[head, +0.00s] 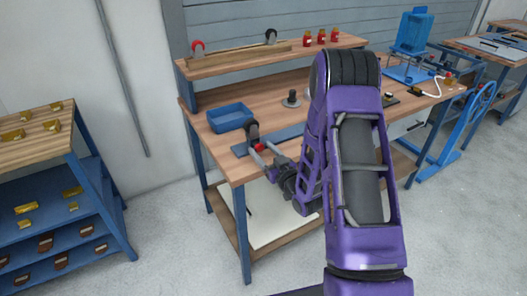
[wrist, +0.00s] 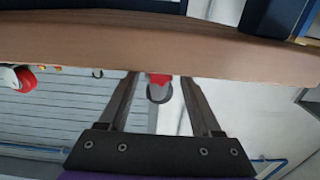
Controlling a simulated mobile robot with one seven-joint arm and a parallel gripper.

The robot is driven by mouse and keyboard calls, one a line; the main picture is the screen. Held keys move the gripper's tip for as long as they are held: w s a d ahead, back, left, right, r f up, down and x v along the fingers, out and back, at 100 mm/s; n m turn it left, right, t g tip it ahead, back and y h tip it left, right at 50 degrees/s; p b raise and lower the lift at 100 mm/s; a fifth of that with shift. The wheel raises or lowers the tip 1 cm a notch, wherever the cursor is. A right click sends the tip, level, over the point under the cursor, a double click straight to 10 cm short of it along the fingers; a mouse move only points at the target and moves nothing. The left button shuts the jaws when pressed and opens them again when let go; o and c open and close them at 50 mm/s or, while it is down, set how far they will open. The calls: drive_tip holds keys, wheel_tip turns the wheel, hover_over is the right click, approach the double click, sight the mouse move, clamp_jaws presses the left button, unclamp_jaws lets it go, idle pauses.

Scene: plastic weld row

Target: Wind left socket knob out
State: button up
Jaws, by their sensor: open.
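A black part with a red piece (head: 259,147) stands at the front left of the workbench, and I take it for the left socket knob. My gripper (head: 264,154) is open beside it, with its two grey fingers reaching to the red piece. In the wrist view, a red piece with a dark rounded end (wrist: 159,86) shows between the two spread fingers of my gripper (wrist: 160,82). I cannot tell whether the fingers touch it. The gripper looks empty.
A blue bin (head: 229,117) stands behind the black part on the workbench (head: 200,128). A raised shelf (head: 232,62) at the back holds several small red and black items. A parts rack (head: 72,166) stands at the left. A blue frame (head: 411,34) stands at the bench's far right.

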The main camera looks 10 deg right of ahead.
clamp_jaws()
drive_tip(key=shift+n, duration=0.3)
drive_tip(key=n, duration=0.3)
drive_tip(key=shift+a, duration=0.1)
drive_tip(key=shift+n, duration=2)
unclamp_jaws()
